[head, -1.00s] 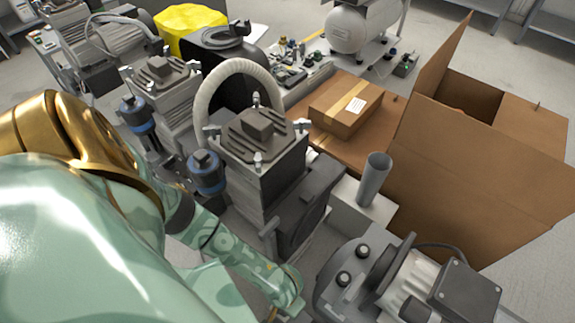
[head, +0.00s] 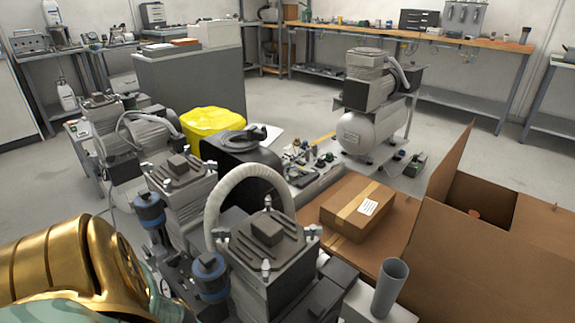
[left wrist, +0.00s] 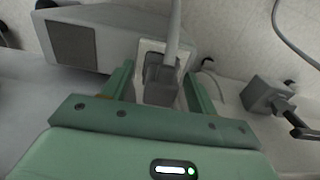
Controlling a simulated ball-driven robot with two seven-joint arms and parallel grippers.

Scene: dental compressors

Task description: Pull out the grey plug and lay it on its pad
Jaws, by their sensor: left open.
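In the left wrist view, the grey plug (left wrist: 160,84) sits in a pale, square-framed socket (left wrist: 151,46), with a thick grey cable (left wrist: 174,25) running up from it. My left gripper (left wrist: 158,73) is open, with one green finger on each side of the plug. Small gaps seem to show between fingers and plug; I cannot tell whether either touches. The plug and this gripper are out of sight in the head view. I cannot make out the plug's pad in either view. My right gripper is not in view.
A grey housing (left wrist: 110,38) stands left of the socket, and a small grey block (left wrist: 264,94) to the right. In the head view, compressors (head: 265,250), a taped carton (head: 357,210), an open cardboard box (head: 480,245) and a grey tube (head: 389,288) crowd the front.

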